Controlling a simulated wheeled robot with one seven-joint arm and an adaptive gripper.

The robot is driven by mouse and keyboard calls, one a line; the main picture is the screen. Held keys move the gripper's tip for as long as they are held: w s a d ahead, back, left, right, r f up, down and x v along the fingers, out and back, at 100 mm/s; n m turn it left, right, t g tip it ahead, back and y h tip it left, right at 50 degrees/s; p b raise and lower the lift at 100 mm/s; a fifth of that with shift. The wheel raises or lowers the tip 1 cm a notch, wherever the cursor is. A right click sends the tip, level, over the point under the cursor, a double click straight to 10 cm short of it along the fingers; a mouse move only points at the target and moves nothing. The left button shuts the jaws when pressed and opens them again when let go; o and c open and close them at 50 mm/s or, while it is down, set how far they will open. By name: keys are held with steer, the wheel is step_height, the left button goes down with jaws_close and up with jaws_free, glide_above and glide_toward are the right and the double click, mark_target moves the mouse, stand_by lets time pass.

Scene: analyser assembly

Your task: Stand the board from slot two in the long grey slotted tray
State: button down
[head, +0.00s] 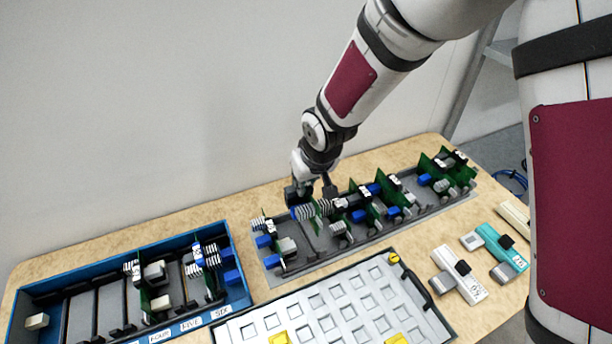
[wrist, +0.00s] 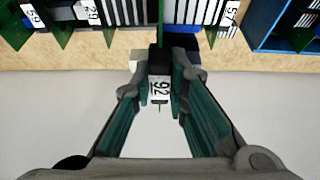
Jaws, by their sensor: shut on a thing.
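The long grey slotted tray (head: 312,238) lies along the back right of the table with several green boards upright in it. My gripper (head: 311,193) is over its left-middle part, pointing down. It is shut on a board whose label reads 92 (wrist: 160,90), seen between the fingers (wrist: 174,62) in the wrist view. The board's lower edge is hidden, so I cannot tell whether it is seated in a slot. In the blue box (head: 235,262), the left slots hold no upright board; boards stand nearer the labels FOUR, FIVE and SIX.
Neighbouring boards stand close on both sides of my gripper in the tray. A pale gridded panel (head: 335,308) with yellow pieces lies in front. White (head: 462,272) and teal (head: 500,245) devices lie at the right. A bare wall is behind the table.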

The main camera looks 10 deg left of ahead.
mark_target(305, 200)
steer(key=shift+f+b, duration=0.75)
steer(key=shift+f, duration=4.3)
steer(key=shift+f+b, duration=0.45)
steer(key=shift+f, duration=0.65)
stand_by(1.4)
